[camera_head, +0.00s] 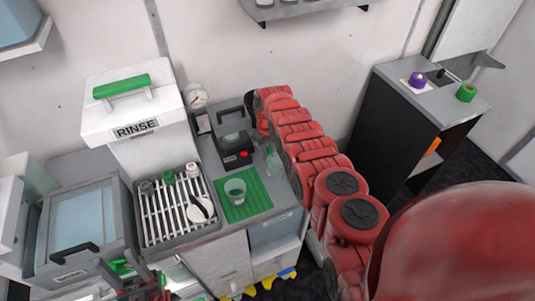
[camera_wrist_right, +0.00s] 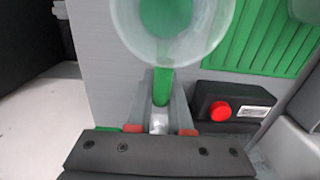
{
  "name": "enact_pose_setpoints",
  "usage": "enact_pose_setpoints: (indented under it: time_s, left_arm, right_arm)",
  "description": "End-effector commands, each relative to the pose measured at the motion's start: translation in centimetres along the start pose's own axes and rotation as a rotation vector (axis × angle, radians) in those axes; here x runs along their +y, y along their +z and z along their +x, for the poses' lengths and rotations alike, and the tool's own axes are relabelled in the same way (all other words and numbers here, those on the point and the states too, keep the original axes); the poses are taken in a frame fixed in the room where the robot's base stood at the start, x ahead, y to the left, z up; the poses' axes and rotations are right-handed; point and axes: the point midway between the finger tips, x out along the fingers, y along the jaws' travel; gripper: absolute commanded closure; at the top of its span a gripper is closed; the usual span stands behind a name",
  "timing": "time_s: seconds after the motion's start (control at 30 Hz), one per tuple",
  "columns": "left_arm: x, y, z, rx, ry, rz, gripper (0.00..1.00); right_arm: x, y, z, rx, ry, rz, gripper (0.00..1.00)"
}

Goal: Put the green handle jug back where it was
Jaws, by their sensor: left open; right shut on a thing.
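The clear jug (camera_wrist_right: 170,28) with the green handle (camera_wrist_right: 163,88) is in my right gripper (camera_wrist_right: 160,122), whose fingers are shut on the handle. In the head view the jug (camera_head: 274,164) is a faint clear shape beside my red right arm, at the right edge of the green mat (camera_head: 262,203). I cannot tell whether its base touches the grey counter. The right fingers are hidden in the head view. My left gripper (camera_head: 124,268) is open at the bottom left, in front of the grey basin, far from the jug.
A clear cup (camera_head: 235,190) stands on the mat. A black device with a red button (camera_head: 243,154) stands behind it. A slatted rack (camera_head: 168,222) with small items is left, below the RINSE container (camera_head: 137,110). A black cabinet (camera_head: 393,125) stands right.

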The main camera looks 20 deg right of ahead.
Motion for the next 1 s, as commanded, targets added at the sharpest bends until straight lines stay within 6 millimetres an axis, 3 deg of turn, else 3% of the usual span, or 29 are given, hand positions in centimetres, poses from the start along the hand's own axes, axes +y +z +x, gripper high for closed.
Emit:
enact_pose_setpoints:
  time_s: [0.1, 0.13, 0.27, 0.63, 0.83, 1.0]
  left_arm:
    - [0.0, 0.1, -0.5, 0.0, 0.0, 0.0, 0.5]
    - [0.0, 0.1, -0.3, 0.0, 0.0, 0.0, 0.5]
    - [0.0, 0.0, -0.3, 0.0, 0.0, 0.0, 0.5]
    - [0.0, 0.0, 0.3, 0.0, 0.0, 0.0, 0.5]
    - [-0.2, -0.6, 3.4, 0.0, 0.0, 0.0, 0.5]
    - [-0.2, -0.5, 3.2, 0.0, 0.0, 0.0, 0.5]
  right_arm:
    - [0.0, 0.0, 0.5, 0.0, 0.0, 0.0, 1.0]
    - [0.0, 0.0, 0.3, 0.0, 0.0, 0.0, 0.76]
    - [0.0, 0.0, 0.3, 0.0, 0.0, 0.0, 0.53]
    - [0.0, 0.0, -0.3, 0.0, 0.001, 0.0, 0.52]
    - [0.1, -0.1, -4.3, 0.004, 0.0, 0.002, 0.52]
    - [0.1, -0.2, -6.8, 0.009, -0.001, 0.001, 0.52]
